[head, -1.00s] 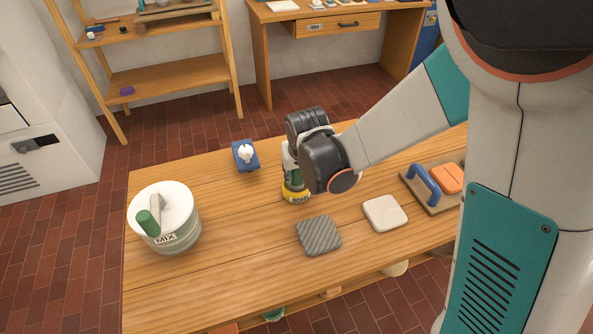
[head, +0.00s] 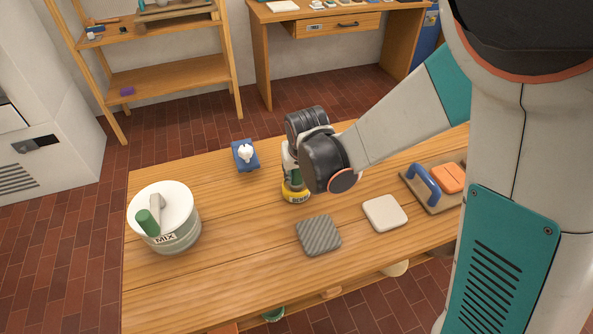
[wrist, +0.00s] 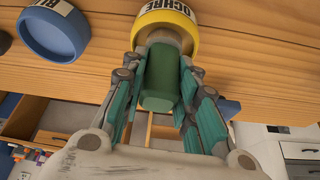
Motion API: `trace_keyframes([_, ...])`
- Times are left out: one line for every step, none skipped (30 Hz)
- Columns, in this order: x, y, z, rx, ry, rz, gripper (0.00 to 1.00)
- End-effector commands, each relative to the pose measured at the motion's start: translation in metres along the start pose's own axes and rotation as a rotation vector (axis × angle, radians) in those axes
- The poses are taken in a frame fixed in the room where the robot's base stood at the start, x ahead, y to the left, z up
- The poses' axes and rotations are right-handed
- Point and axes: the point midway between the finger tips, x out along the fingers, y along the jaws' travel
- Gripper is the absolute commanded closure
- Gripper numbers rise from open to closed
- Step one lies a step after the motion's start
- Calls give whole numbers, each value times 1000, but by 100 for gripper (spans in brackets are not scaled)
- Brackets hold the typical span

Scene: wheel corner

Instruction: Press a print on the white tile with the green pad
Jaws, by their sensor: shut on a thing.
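My gripper (wrist: 160,92) is shut on the green pad (wrist: 162,78), whose green body shows between the fingers in the wrist view. The yellow OCHRE pot (wrist: 178,18) is right at the pad's far end; it also shows under my gripper in the head view (head: 296,194). Whether the pad touches the ochre is hidden. The white tile (head: 385,213) lies flat on the table, to the right of and nearer than my gripper, with no print visible.
A grey striped tile (head: 318,235) lies left of the white tile. A MIX bucket (head: 175,240) stands at the left. A blue block (head: 245,155) with a white knob is behind. A board (head: 432,205) lies at the right. A blue pot (wrist: 52,32) shows in the wrist view.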

Motion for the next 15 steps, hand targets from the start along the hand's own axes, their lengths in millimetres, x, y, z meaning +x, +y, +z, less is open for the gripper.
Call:
trace_keyframes([1,0,1,0,-3,0,96])
trace_keyframes([1,0,1,0,-3,0,96])
trace_keyframes([1,0,2,0,-3,0,96])
trace_keyframes([1,0,2,0,-3,0,96])
trace_keyframes([1,0,2,0,-3,0,96])
trace_keyframes([1,0,2,0,-3,0,96])
trace_keyframes([1,0,2,0,-3,0,96])
trace_keyframes([1,0,2,0,-3,0,96])
trace_keyframes([0,0,2,0,-4,0,96])
trace_keyframes([0,0,1,0,-4,0,96])
trace_keyframes([-1,0,1,0,-4,0,96])
trace_keyframes([-3,0,0,0,-3,0,96])
trace_keyframes([-4,0,-1,0,-3,0,96])
trace_keyframes([-6,0,-1,0,-3,0,96])
trace_keyframes([-9,0,-3,0,-3,0,96])
